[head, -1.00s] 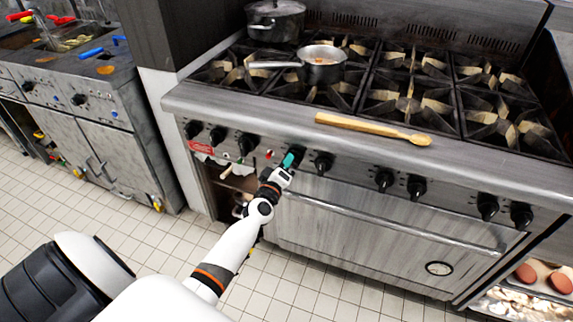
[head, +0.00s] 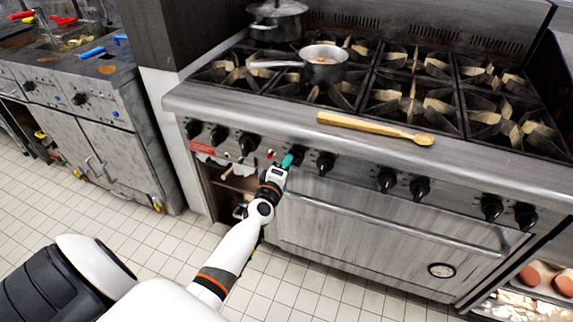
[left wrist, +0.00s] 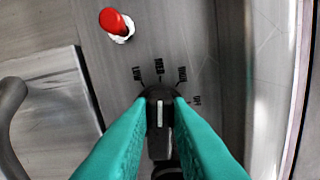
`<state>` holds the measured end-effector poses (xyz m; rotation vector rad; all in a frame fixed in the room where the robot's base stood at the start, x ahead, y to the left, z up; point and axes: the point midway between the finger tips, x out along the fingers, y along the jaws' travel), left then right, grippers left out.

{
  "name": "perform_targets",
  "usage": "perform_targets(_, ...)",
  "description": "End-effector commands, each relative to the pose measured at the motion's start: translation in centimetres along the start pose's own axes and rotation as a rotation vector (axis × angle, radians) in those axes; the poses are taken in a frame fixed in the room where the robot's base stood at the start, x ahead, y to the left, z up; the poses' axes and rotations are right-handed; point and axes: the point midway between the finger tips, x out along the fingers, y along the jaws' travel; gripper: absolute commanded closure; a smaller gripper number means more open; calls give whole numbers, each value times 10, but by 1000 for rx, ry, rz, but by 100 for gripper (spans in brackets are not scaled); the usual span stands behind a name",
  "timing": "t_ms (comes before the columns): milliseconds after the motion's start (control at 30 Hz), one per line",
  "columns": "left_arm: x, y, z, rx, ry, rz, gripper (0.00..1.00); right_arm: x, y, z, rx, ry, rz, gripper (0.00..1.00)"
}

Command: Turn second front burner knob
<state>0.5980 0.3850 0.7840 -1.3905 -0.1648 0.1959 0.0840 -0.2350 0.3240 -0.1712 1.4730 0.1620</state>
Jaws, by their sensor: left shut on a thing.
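A row of black burner knobs runs along the stove's front panel. My left gripper (head: 287,161), with teal fingers, is at the black knob (head: 298,154) just right of the small red light. In the left wrist view, the teal fingers close on both sides of this knob (left wrist: 160,108). Its white pointer line shows between the fingertips. Labels LOW, MED, HIGH and OFF curve around it; the pointer is roughly below MED. The knob's lower part is partly hidden by the fingers. Another black knob (head: 326,162) sits just to the right. My right gripper is not in view.
A wooden spoon (head: 375,128) lies on the stove's front ledge. A saucepan (head: 324,66) and a dark pot (head: 277,20) stand on the burners at the back left. The oven handle (head: 400,219) runs below the knobs. A red light (left wrist: 116,22) is near the gripped knob.

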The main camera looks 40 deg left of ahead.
Motion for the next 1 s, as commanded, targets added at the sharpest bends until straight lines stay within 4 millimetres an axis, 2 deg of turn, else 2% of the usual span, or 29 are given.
perform_targets(200,0,1,0,1,0,2,100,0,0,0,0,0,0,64)
perform_targets(233,0,1,0,1,0,3,78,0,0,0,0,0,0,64)
perform_targets(333,0,1,0,1,0,2,62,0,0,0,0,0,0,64)
perform_targets(600,0,0,0,1,0,1,61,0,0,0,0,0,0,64)
perform_targets(733,-9,0,0,0,0,1,61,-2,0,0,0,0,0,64)
perform_targets(867,-30,1,0,0,0,3,61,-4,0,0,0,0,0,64)
perform_targets(1000,-62,2,-1,1,1,4,61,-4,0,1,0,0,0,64)
